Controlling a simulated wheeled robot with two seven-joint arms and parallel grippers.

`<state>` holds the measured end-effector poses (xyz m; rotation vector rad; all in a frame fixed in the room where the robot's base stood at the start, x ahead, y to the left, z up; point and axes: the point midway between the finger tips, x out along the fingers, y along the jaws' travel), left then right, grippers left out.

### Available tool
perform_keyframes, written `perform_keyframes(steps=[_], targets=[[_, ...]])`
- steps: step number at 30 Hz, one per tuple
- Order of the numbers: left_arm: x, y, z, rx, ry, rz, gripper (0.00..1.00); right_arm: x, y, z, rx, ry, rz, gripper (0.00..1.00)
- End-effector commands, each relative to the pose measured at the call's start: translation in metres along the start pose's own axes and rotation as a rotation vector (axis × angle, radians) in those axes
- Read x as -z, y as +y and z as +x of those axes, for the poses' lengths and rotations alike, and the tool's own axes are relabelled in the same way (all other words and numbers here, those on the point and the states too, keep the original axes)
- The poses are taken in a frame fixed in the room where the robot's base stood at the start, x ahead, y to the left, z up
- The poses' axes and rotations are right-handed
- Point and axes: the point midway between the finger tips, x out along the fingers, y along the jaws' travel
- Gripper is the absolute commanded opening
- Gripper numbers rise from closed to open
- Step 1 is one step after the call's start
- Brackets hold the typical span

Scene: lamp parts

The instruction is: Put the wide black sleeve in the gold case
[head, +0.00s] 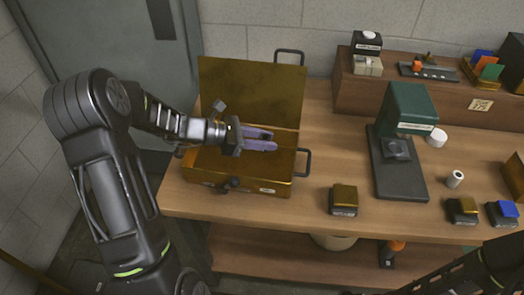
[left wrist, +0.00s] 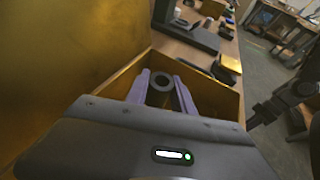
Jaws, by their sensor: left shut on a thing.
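The gold case (head: 245,187) stands with its lid (head: 250,85) raised at the left end of the wooden table. My left gripper (head: 268,142) is over the case opening, with its purple fingers reaching to the right. In the left wrist view, the gripper (left wrist: 162,82) is shut on the wide black sleeve (left wrist: 155,98), whose open round end shows between the fingers. The gold case wall (left wrist: 225,97) shows just beyond and beside it. The sleeve cannot be made out in the head view. My right gripper is out of view; only part of my right arm shows at lower right.
A green-headed press (head: 405,105) stands right of the case. A small gold-topped block (head: 343,198) sits near the front edge. A white roll (head: 455,179) and more small blocks (head: 462,210) lie to the right. A wooden shelf (head: 440,92) runs along the back.

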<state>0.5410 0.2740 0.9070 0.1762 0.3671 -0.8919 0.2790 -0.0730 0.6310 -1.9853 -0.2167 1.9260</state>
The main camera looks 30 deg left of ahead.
Motion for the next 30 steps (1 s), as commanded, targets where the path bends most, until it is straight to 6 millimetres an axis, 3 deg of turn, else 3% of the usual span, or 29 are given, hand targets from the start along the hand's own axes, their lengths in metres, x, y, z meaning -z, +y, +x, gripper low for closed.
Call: perform_keyframes(steps=[12,21,30], targets=[[0.009,0.000,0.004,0.000,-0.001,0.000,0.00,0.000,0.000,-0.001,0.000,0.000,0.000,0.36],[0.041,0.000,0.017,0.000,-0.001,-0.001,0.00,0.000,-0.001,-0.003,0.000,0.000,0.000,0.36],[0.043,0.000,0.018,0.000,-0.001,0.001,0.00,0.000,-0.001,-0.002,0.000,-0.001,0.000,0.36]])
